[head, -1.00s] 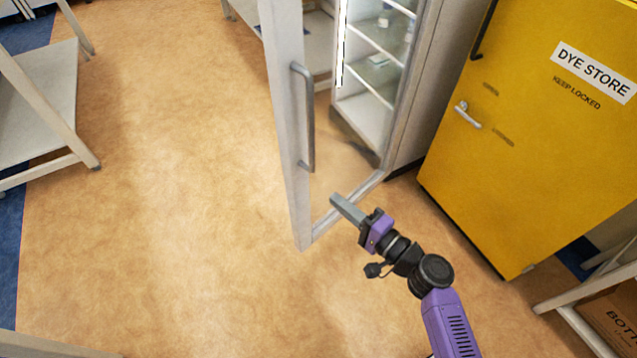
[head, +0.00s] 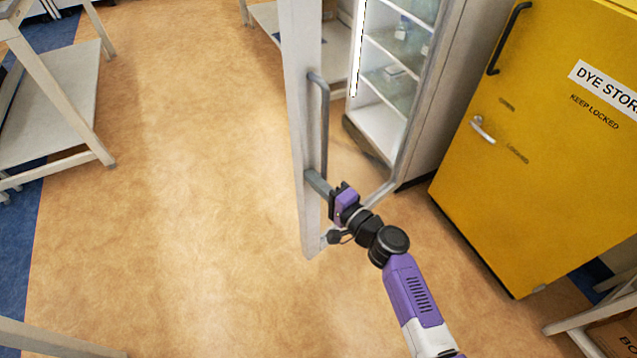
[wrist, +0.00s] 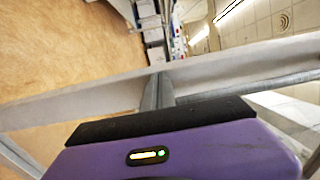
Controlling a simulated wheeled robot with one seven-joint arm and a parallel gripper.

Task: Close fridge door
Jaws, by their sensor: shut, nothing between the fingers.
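The fridge (head: 445,100) has a white interior with shelves. Its glass door stands wide open, with its pale frame (head: 300,130) upright at the free edge and a vertical grey handle (head: 324,120) on it. My gripper (head: 318,183) is shut and empty. Its fingertips are at the door frame, just by the lower end of the handle; I cannot tell for sure whether they touch. In the wrist view the door frame (wrist: 70,100) runs across the picture, and the shut fingers (wrist: 158,92) reach up to it.
A yellow dye store cabinet (head: 540,150) stands shut to the right of the fridge. A pale table with a low shelf (head: 50,125) is at the left. Part of another rack and a box (head: 615,335) show at bottom right. The floor (head: 190,200) left of the door is clear.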

